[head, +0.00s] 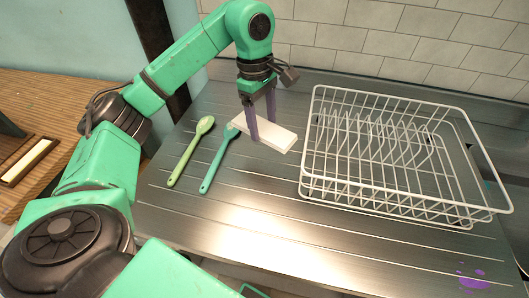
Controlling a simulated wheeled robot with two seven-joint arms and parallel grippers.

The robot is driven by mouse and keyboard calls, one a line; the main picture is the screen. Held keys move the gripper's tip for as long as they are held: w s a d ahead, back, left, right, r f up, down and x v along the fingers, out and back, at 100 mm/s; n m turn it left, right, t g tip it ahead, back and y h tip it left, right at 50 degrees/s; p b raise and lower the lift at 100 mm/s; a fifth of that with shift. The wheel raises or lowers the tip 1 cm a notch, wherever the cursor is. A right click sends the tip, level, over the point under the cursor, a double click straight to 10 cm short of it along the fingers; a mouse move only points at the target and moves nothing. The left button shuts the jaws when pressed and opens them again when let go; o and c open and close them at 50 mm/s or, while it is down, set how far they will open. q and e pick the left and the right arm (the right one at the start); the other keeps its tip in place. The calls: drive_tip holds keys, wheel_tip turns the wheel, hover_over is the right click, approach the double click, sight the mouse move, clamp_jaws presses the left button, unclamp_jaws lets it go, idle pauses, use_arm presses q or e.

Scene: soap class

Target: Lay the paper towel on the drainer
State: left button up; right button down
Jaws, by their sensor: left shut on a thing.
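A white flat block (281,139), the likely paper towel, lies at the middle of the metal counter, left of the drainer. My left gripper (262,126) points down over it with its purple fingers, shut on it. The fingers hide part of the white block. The drainer (308,150) is a white wire rack on the right of the counter, and it looks empty. My right gripper is not in view.
A light green spoon (187,158) and a teal spoon (214,170) lie left of the white block, the teal one very near it. Purple spots (473,281) mark the counter's front right. The front middle of the counter (240,235) is clear. A tiled wall (400,45) stands behind.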

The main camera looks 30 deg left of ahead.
sight(264, 159)
use_arm(q)
wheel_tip(264, 159, down, 10)
drive_tip(key=shift+s+p, duration=0.1)
drive_tip(key=shift+p, duration=0.75)
drive_tip(key=shift+f, duration=0.1)
drive_tip(key=shift+f+b, duration=0.25)
drive_tip(key=shift+b, duration=0.05)
drive_tip(key=o, duration=1.3)
drive_tip(key=shift+r, duration=0.15)
drive_tip(key=shift+r, duration=0.1)
drive_tip(key=r, duration=0.3)
drive_tip(key=a+r+b, duration=0.1)
drive_tip(key=r, duration=0.3)
drive_tip(key=r+b, duration=0.1)
drive_tip(key=r, duration=0.3)
drive_tip(key=shift+a+r, duration=0.15)
drive_tip(key=shift+r, duration=0.35)
